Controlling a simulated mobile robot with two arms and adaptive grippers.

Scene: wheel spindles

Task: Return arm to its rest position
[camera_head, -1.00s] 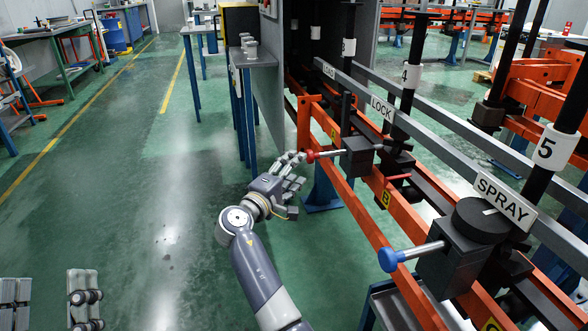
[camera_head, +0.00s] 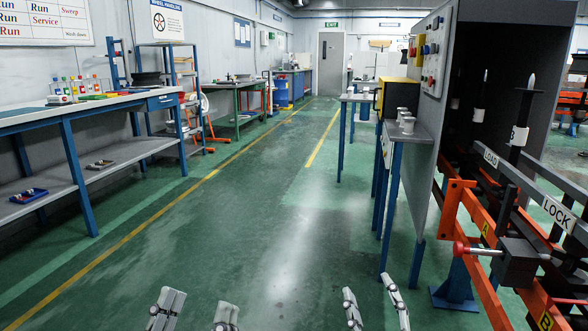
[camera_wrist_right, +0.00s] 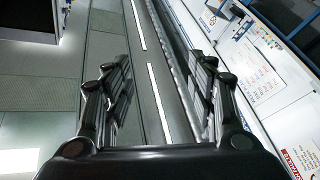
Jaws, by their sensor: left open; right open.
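My left gripper (camera_head: 199,306) shows at the bottom edge of the head view, left of the middle. Its fingers are spread with nothing between them. My right gripper (camera_head: 371,290) shows at the bottom edge, right of the middle, and is also open and empty. In the right wrist view its fingers (camera_wrist_right: 160,88) stand wide apart, with only the tilted room behind. The right gripper is apart from the red-tipped handle (camera_head: 478,250) on the spindle rack, which lies to its right. Both arms are mostly below the picture.
The orange rack (camera_head: 458,215) with LOCK (camera_head: 557,213) and LOAD (camera_head: 490,156) signs stands at the right. A grey side table (camera_head: 395,136) with cups is in front of its panel. A long workbench (camera_head: 70,118) lines the left wall. The green floor (camera_head: 260,220) between is clear.

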